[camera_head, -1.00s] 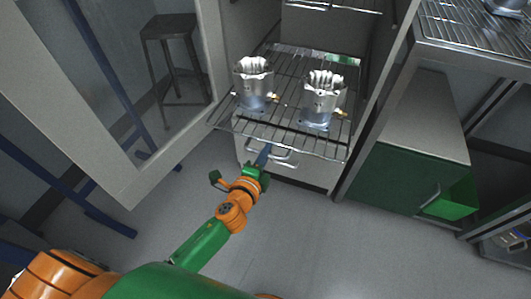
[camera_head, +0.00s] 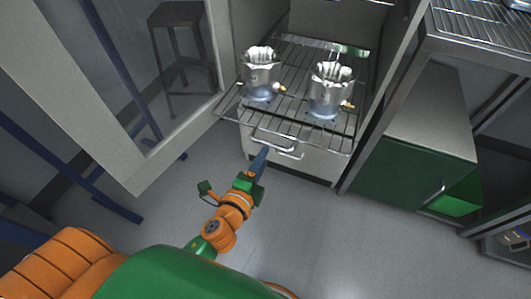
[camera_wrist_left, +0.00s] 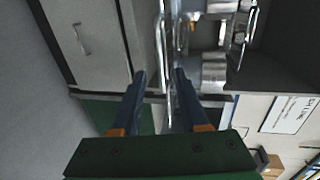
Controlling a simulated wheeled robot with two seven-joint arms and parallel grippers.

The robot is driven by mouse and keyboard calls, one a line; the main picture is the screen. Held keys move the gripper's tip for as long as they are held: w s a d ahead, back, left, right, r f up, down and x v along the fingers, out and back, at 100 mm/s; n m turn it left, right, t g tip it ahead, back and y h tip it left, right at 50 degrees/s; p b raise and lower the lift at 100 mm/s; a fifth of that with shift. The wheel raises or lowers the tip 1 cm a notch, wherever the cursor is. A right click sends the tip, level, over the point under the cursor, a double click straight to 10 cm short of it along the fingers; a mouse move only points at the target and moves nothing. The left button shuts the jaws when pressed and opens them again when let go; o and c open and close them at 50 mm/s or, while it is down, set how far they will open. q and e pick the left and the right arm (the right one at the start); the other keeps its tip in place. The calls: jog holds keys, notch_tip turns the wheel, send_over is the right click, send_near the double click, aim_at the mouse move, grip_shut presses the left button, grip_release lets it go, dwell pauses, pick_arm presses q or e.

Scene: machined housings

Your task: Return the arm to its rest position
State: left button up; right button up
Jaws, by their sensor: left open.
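My left gripper (camera_head: 261,158) is in front of the oven-like cabinet, just below the front edge of the pulled-out wire rack (camera_head: 290,126). My left arm (camera_head: 222,222), orange and green, reaches up from the bottom left. Two machined metal housings stand upright on the rack, a left one (camera_head: 259,75) and a right one (camera_head: 329,92). The gripper is apart from both. My right gripper is in no view.
The open cabinet door (camera_head: 150,150) stands to the left of my arm. A dark stool (camera_head: 180,50) shows behind its glass. A green cabinet (camera_head: 400,182) and a wire shelf (camera_head: 480,30) are at the right. The floor (camera_head: 340,240) in front is clear.

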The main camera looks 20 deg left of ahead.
pick_arm(q)
jog(key=s+a+f+n+g, duration=0.1)
jog(key=s+f+n+g, duration=0.3)
jog(key=f, duration=0.8)
jog(key=s+a+f+n+g, duration=0.2)
jog(key=s+f+n+g, duration=0.3)
jog(key=f, duration=0.6)
jog(key=s+a+f+n+g, duration=0.1)
jog(key=s+f+n+g, duration=0.1)
jog(key=s+f, duration=0.75)
jog(key=s+f+n+g, duration=0.2)
jog(key=s+n+g, duration=0.15)
jog(key=s, duration=0.85)
notch_tip(320, 180, up, 17)
jog(key=s+n+p, duration=0.1)
jog(key=p, duration=1.6)
jog(key=shift+a+y, duration=0.3)
jog(key=shift+a, duration=0.15)
